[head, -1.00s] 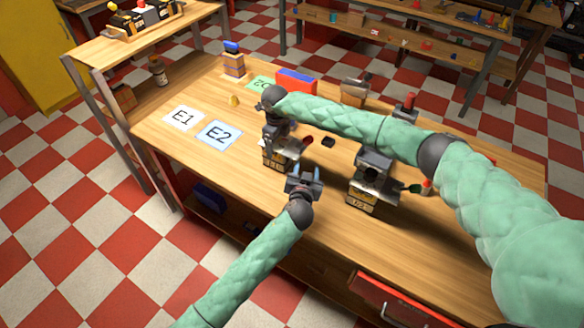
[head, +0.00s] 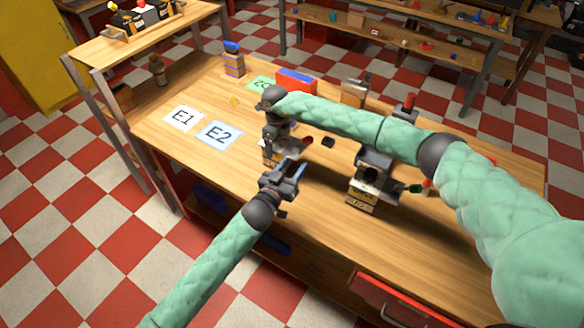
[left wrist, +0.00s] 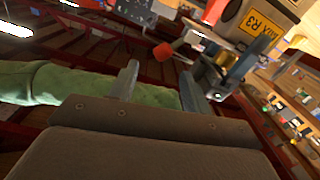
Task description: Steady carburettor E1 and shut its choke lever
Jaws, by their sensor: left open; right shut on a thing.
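A dark carburettor on a wooden block with a yellow label (head: 279,153) stands near the table's middle; the label is too small to read. A lever with a red end (head: 307,141) sticks out to its right. My right gripper (head: 277,134) is shut on the upper part of this carburettor and hides much of it. My left gripper (head: 290,172) is open and empty, just in front of it. In the left wrist view a red-tipped lever (left wrist: 163,52) and a brass part (left wrist: 226,60) lie beyond the open fingers (left wrist: 160,84), apart from them.
A second carburettor (head: 372,172) stands to the right. Cards E1 (head: 183,118) and E2 (head: 218,133) lie left on the table, with bare wood around them. A small black piece (head: 328,142) lies between the carburettors. A red and blue box (head: 296,82) stands behind.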

